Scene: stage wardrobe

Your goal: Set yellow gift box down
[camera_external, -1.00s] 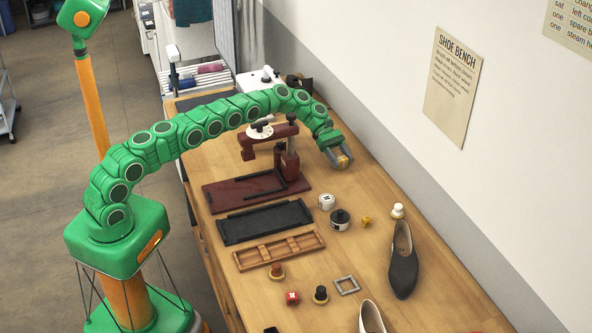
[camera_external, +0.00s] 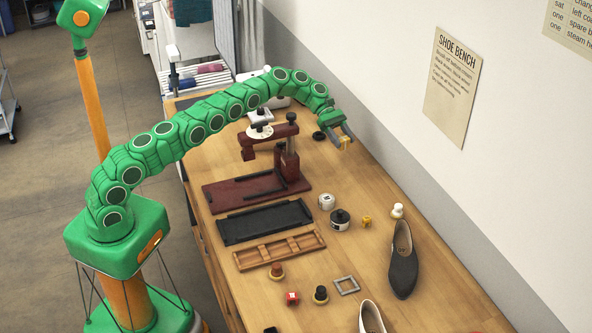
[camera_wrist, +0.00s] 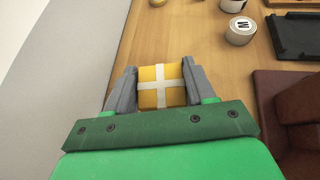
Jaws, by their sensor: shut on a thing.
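The yellow gift box (camera_wrist: 161,86) with a white ribbon cross sits between the two grey fingers of my gripper (camera_wrist: 160,90) in the wrist view. My gripper is shut on it. In the external view my gripper (camera_external: 342,138) is near the wall side of the wooden bench (camera_external: 345,190), beyond the dark red press (camera_external: 290,165). The gift box (camera_external: 345,142) shows there as a small yellow patch at the fingertips. The bench top lies behind the box in the wrist view; the gap between them is hard to tell.
A white pot (camera_external: 326,201), a black-lidded pot (camera_external: 340,219), a small yellow piece (camera_external: 367,221) and a white knob (camera_external: 398,210) stand nearer the camera. Bare wood lies between my gripper and these. The wall (camera_external: 395,130) is close on the right.

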